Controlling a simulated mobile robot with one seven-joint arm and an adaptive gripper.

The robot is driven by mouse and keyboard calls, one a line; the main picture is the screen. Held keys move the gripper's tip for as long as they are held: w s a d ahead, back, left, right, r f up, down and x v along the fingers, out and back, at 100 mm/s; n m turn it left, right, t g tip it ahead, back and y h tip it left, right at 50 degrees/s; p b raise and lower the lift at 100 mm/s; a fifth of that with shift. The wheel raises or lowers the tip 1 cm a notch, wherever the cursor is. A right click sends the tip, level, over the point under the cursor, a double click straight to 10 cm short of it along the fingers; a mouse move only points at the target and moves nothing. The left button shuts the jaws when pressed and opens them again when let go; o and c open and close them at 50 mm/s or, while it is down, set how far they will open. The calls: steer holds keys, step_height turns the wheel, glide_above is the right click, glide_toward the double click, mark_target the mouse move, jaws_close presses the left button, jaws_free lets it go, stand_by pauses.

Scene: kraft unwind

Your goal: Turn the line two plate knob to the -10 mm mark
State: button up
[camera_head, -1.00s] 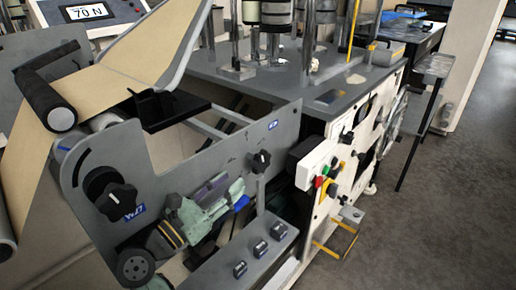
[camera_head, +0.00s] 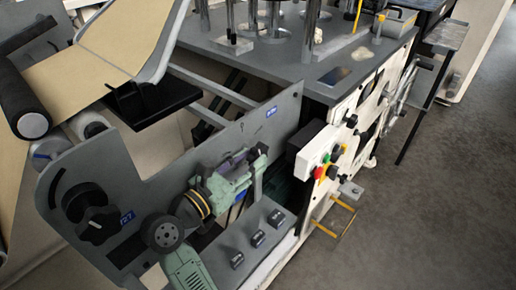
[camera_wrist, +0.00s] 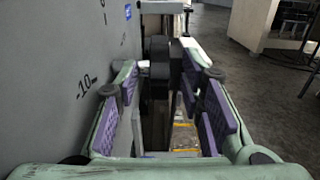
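The knob (camera_wrist: 160,58) is dark and seen edge-on in the wrist view, standing out from the grey plate (camera_wrist: 45,80). The plate carries a "-10" mark (camera_wrist: 87,88) and a blue label near the top. My gripper (camera_wrist: 168,85) is open, its purple-padded fingers on either side of the knob's line, with the knob between or just beyond the tips. I see no clear contact. In the head view my green gripper (camera_head: 245,165) is at the plate below a small blue label (camera_head: 271,112) and hides most of this knob. Its pointer direction cannot be read.
Another black knob (camera_head: 97,224) with a blue label is on the plate's lower left. A low ledge with several black switches (camera_head: 257,239) lies below my gripper. A white panel with colored buttons (camera_head: 326,165) stands to the right. The floor at right is open.

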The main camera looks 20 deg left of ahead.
mark_target(258, 154)
steer(key=shift+p+x, duration=0.35)
steer(key=shift+x, duration=1.45)
steer(key=shift+c, duration=0.6)
jaws_close()
